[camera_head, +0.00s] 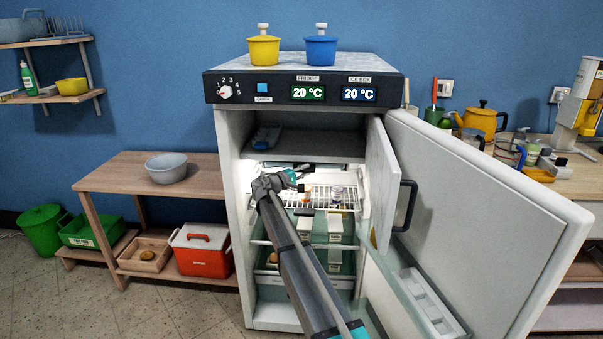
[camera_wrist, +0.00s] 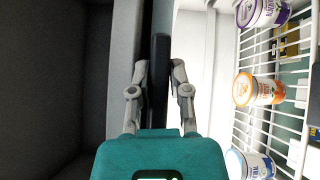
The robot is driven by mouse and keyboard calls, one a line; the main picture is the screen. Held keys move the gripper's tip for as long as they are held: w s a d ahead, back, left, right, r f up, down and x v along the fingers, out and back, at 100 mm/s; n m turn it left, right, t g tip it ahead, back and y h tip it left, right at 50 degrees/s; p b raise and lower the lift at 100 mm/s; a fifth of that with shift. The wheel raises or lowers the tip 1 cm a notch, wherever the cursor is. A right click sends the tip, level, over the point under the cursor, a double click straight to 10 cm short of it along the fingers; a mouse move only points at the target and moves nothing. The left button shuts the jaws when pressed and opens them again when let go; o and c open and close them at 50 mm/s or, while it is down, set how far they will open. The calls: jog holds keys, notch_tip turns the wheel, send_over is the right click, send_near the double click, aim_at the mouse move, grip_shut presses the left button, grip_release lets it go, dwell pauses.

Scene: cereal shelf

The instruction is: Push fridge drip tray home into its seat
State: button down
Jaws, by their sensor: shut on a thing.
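The dark drip tray (camera_wrist: 160,48) shows in the wrist view as a narrow dark bar seen edge-on, running away between my fingers. My gripper (camera_wrist: 159,72) is shut on it, with one finger on each side. In the head view my gripper (camera_head: 302,171) is inside the open fridge (camera_head: 229,150), just under the ice box compartment and above the wire shelf. Only a thin dark strip of the tray (camera_head: 306,165) shows there. The tray's far end and its seat are hidden or too dark to tell.
The wire shelf (camera_head: 345,197) below holds several small tubs, near my gripper's side in the wrist view, such as an orange one (camera_wrist: 258,90). The ice box door (camera_head: 381,185) and fridge door (camera_head: 470,215) stand open to the right. Yellow and blue pots stand on top.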

jog(key=shift+w, duration=0.65)
jog(key=c, duration=0.5)
grip_release()
jog(key=shift+w+f, duration=0.1)
